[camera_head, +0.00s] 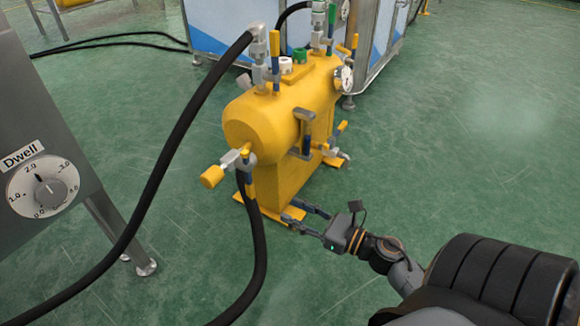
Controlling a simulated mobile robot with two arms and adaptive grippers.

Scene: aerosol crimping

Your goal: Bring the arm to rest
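My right arm comes in from the lower right. Its gripper (304,217) is open, its two fingers apart with nothing seen between them. In the picture the fingertips lie by the lower right part of the yellow tank (288,177), near its foot; I cannot tell whether they touch it. The tank has valves with blue and yellow handles, a pressure gauge (343,79) and a green cap. My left gripper is not in view.
Black hoses (160,170) run from the tank toward the lower left. A metal cabinet with a Dwell dial (50,192) stands at the left. A blue and white machine (225,22) stands behind. Green floor (480,150) is clear at the right.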

